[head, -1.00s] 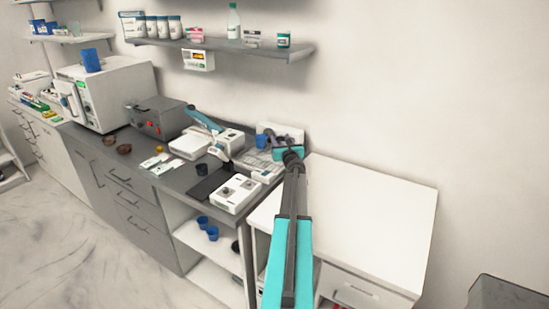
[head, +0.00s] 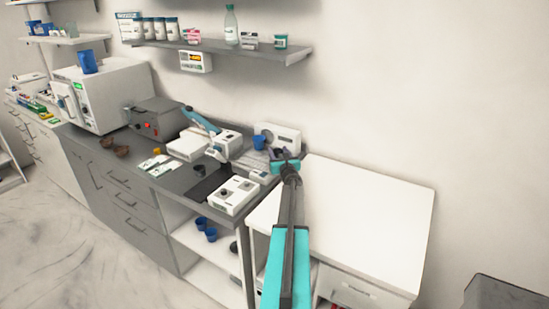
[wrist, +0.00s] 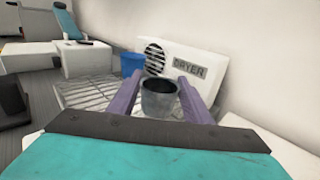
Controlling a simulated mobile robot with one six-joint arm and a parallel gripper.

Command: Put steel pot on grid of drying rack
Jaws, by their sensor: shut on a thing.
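The steel pot (wrist: 159,101), a small grey metal cup with a dark inside, is between the two purple fingers of my gripper (wrist: 160,92) in the wrist view. The fingers are shut on its sides and it looks about upright. The drying rack's wire grid (wrist: 88,94) lies left of and below the pot, with the white panel marked DRYER (wrist: 190,66) behind it. I cannot tell whether the pot touches the grid. In the head view my gripper (head: 284,158) is at the right end of the rack, and it mostly hides the pot.
A blue cup (wrist: 132,64) stands at the back of the grid, left of the pot. White instruments (head: 233,194) crowd the grey counter to the left. A bare white cabinet top (head: 370,205) is at the right. A wall shelf (head: 230,47) hangs above.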

